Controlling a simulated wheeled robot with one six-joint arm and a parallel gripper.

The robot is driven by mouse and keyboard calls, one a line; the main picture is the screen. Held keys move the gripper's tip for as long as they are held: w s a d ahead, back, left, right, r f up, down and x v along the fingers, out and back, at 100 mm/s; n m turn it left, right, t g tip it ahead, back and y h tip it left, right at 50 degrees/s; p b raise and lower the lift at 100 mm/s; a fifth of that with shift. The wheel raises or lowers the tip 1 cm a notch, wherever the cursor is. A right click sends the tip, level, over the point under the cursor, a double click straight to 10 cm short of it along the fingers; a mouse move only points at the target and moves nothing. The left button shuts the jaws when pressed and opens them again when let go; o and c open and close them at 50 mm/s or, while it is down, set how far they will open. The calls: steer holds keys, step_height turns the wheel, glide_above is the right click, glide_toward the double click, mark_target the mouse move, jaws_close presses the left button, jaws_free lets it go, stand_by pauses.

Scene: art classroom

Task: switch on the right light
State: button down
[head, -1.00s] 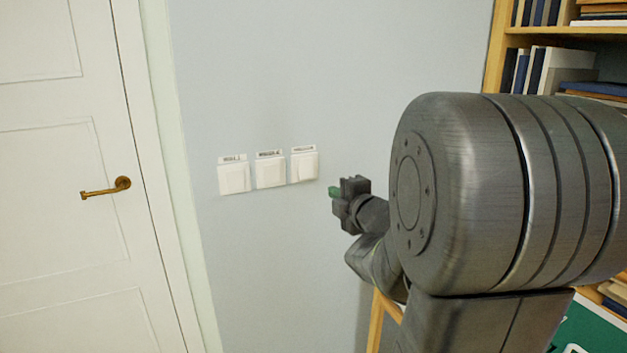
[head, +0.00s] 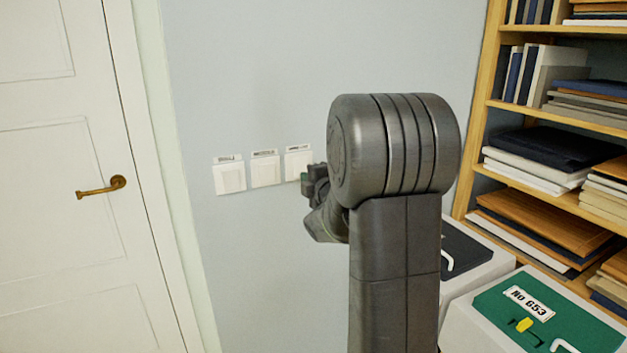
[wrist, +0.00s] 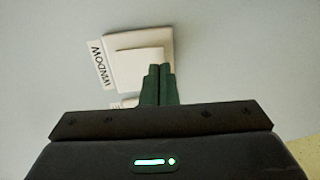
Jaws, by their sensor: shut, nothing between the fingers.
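Three white light switches are in a row on the pale wall, each with a small label above: the left switch (head: 230,178), the middle switch (head: 265,171) and the right switch (head: 293,164). My gripper (head: 306,178) is at the lower right edge of the right switch, partly covering it. In the wrist view my shut, empty green fingers (wrist: 158,84) overlap the edge of a switch (wrist: 128,60) whose label reads WINDOW. Whether the fingertips touch it I cannot tell. Part of another switch (wrist: 125,103) shows beside the fingers.
A white door (head: 55,200) with a brass handle (head: 102,187) is at the left. A wooden bookshelf (head: 482,120) with books and folders stands at the right. A white box with a green top (head: 480,304) is at the lower right. The wall around the switches is bare.

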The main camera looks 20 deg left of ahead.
steer(key=shift+w+a, duration=0.25)
steer(key=shift+a, duration=0.05)
steer(key=shift+f, duration=0.2)
steer(key=shift+w+a+t+b, duration=0.15)
steer(key=shift+t+b, duration=0.15)
steer(key=shift+b, duration=0.75)
